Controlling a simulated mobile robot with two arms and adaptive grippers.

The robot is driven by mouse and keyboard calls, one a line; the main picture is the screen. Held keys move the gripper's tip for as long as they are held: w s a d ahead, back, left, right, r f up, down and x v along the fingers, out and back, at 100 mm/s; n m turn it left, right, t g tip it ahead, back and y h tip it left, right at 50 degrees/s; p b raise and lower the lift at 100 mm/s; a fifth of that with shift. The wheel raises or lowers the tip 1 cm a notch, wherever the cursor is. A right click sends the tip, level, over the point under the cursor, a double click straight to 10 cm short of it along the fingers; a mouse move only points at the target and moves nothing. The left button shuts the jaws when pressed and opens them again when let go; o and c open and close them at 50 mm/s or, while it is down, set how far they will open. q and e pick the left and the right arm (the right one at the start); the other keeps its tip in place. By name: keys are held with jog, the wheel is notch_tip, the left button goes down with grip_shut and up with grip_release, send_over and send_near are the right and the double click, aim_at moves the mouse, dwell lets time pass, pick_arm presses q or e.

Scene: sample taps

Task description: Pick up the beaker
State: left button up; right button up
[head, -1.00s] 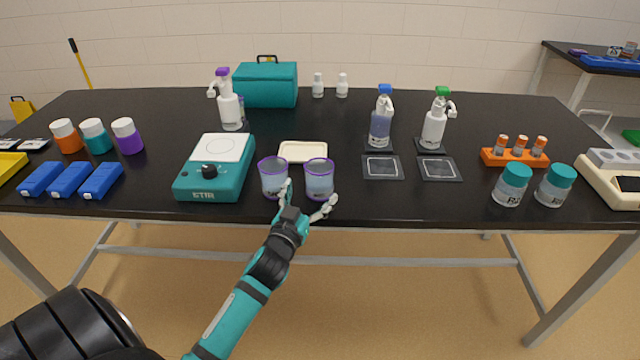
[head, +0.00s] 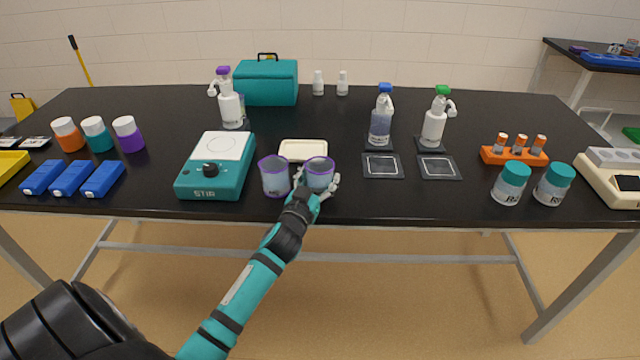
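Two clear beakers with purple rims stand side by side near the front edge of the table, the left beaker (head: 275,178) and the right beaker (head: 320,174). My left gripper (head: 317,180) reaches in from the front, with one finger on each side of the right beaker. The fingers look open, spread around it, and the left finger lies in the gap between the two beakers. Whether either finger touches the glass is too small to tell. The gripper hides the lower front of the right beaker. My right gripper is not in view.
A teal stirrer (head: 215,168) stands left of the beakers, and a cream tray (head: 303,150) lies behind them. Dark square plates (head: 382,166) lie to the right. Spray-type bottles (head: 380,122) stand farther back. The table front right of the gripper is clear.

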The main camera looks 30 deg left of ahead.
aim_at(315, 174)
pick_arm(q)
jog(key=c, duration=0.6)
jog(key=shift+r, duration=0.25)
jog(key=shift+r, duration=1.5)
jog(key=s+d+r+b, duration=0.1)
jog(key=s+d, duration=0.7)
jog(key=s, duration=0.5)
jog(key=shift+s+d+r+b, duration=0.2)
jog(key=shift+s+r+b, duration=0.05)
jog(key=shift+s+b, duration=0.05)
